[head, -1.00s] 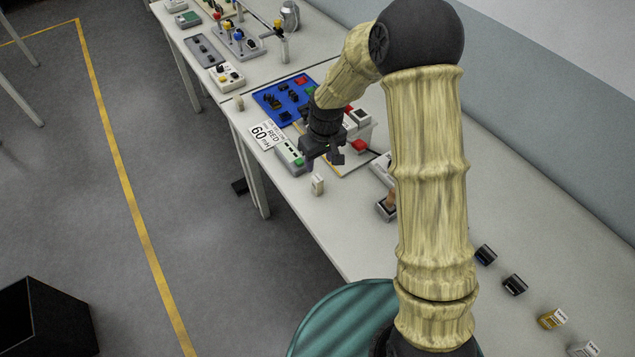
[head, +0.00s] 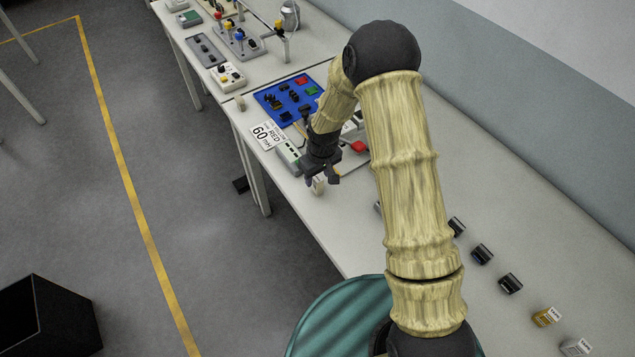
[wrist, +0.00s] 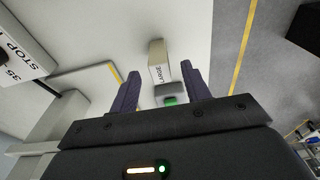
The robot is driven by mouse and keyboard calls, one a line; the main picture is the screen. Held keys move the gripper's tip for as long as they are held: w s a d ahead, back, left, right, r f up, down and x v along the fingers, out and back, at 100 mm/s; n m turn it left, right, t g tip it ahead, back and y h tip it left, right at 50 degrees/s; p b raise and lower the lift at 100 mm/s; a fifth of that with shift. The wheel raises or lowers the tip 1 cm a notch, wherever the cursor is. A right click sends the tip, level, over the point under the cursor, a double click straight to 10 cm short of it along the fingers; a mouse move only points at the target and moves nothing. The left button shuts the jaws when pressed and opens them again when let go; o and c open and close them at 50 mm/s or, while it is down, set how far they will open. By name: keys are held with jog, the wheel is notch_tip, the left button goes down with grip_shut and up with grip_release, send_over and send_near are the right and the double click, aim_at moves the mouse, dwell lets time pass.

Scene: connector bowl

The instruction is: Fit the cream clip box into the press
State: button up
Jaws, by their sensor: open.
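The cream clip box (head: 318,186) stands upright near the front edge of the table. My gripper (head: 322,176) is just above and behind it in the head view and partly covers it. In the wrist view the box (wrist: 157,62) shows a printed label and lies ahead of my open gripper (wrist: 162,70), roughly in line with the gap between the fingers. I see no grip on it. A station with a red button (head: 359,147) stands behind my gripper and may be the press; my arm hides much of it.
A blue board (head: 268,97) with small parts lies behind. Several small dark and yellow boxes (head: 511,284) stand at the right. The table's front edge is close.

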jog(key=shift+w+a+f, duration=0.1)
jog(key=shift+w+f, duration=0.05)
jog(key=shift+f, duration=1.25)
jog(key=shift+c, duration=0.5)
grip_shut()
